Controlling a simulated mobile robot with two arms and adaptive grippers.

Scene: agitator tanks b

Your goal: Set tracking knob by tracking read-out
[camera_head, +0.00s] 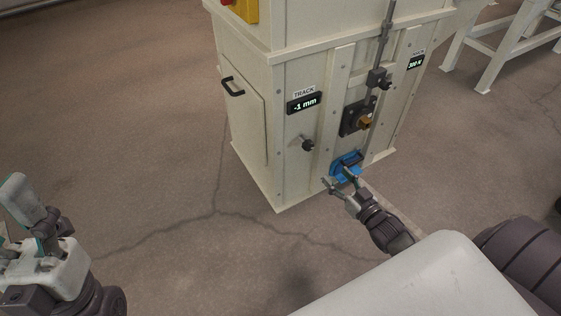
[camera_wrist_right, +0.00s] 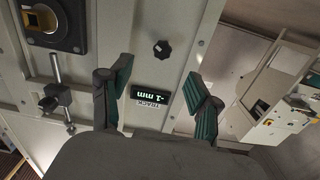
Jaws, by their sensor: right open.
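The tracking read-out (camera_head: 304,105) is a black display under a TRACK label on the cream cabinet and reads -1 mm. It shows upside down in the right wrist view (camera_wrist_right: 147,96). The tracking knob (camera_head: 308,145) is a small dark knob below the read-out; it also shows in the right wrist view (camera_wrist_right: 162,48). My right gripper (camera_head: 340,180) is open and empty, in front of the cabinet's lower part, below and right of the knob in the head view. In its wrist view its fingers (camera_wrist_right: 158,78) frame the read-out. My left gripper (camera_head: 38,215) is at the lower left, away from the cabinet.
A blue fitting (camera_head: 346,163) lies behind my right gripper. Above it are an orange knob on a black plate (camera_head: 351,118) and a rod with a clamp (camera_head: 379,79). Another read-out (camera_head: 415,62) shows 200 N. The cabinet has a black handle (camera_head: 232,87). Floor at left is clear.

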